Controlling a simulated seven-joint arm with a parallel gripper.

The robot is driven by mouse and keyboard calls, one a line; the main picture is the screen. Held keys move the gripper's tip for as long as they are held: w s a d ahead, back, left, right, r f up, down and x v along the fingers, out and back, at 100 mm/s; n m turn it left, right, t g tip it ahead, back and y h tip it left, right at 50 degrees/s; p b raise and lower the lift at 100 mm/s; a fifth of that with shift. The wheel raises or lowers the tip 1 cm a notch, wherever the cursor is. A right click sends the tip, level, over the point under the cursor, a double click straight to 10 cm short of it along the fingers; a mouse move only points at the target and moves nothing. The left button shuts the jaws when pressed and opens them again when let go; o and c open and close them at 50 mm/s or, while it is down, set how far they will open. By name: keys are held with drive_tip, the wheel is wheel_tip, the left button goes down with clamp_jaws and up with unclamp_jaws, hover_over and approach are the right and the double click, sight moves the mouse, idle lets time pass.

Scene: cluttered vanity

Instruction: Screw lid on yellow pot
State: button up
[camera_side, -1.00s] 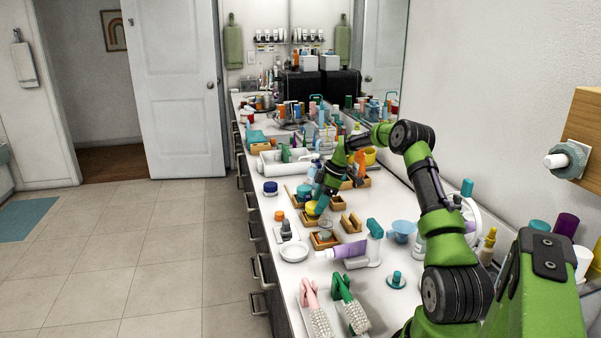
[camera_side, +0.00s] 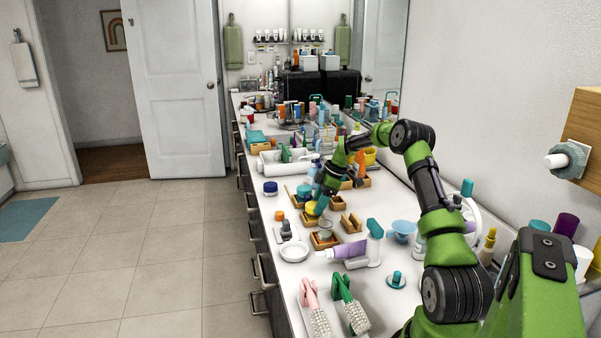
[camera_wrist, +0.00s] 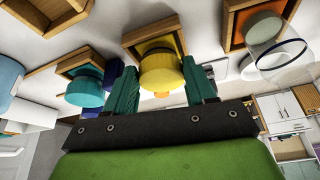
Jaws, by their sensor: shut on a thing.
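The yellow pot (camera_side: 310,208) stands in a small wooden holder on the counter. In the wrist view its yellow lid (camera_wrist: 161,75) faces the camera, above the holder (camera_wrist: 132,40). My gripper (camera_side: 318,208) points down at the pot in the side view. In the wrist view, my gripper (camera_wrist: 155,68) has its teal fingers on either side of the lid, shut on it. The lid seems to rest on the pot. The thread between them is hidden, so I cannot tell how tightly it is seated.
Beside it are a blue pot with a teal lid (camera_wrist: 86,88) in its own holder and a clear jar (camera_wrist: 285,62). A white dish (camera_side: 294,252) and purple tube (camera_side: 350,250) are nearer. Bottles crowd the far counter.

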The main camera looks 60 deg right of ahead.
drive_tip(key=m, duration=0.1)
drive_tip(key=m+h, duration=0.1)
drive_tip(key=m, duration=0.2)
drive_tip(key=shift+s+a+f+t+h, duration=0.15)
drive_tip(key=shift+a+t+h, duration=0.15)
drive_tip(key=shift+a, duration=0.05)
drive_tip(key=m, duration=0.1)
drive_tip(key=m+h, duration=0.1)
drive_tip(key=m, duration=0.1)
drive_tip(key=shift+a, duration=0.35)
drive_tip(key=shift+s+m+h, duration=0.1)
drive_tip(key=shift+m+h, duration=0.3)
drive_tip(key=shift+m, duration=0.6)
drive_tip(key=shift+a, duration=0.1)
drive_tip(key=shift+a+m+h, duration=0.2)
drive_tip(key=shift+m+h, duration=0.2)
drive_tip(key=shift+m, duration=0.5)
drive_tip(key=shift+a+m+g+h, duration=0.1)
drive_tip(key=shift+m+g+h, duration=0.3)
drive_tip(key=shift+m, duration=1)
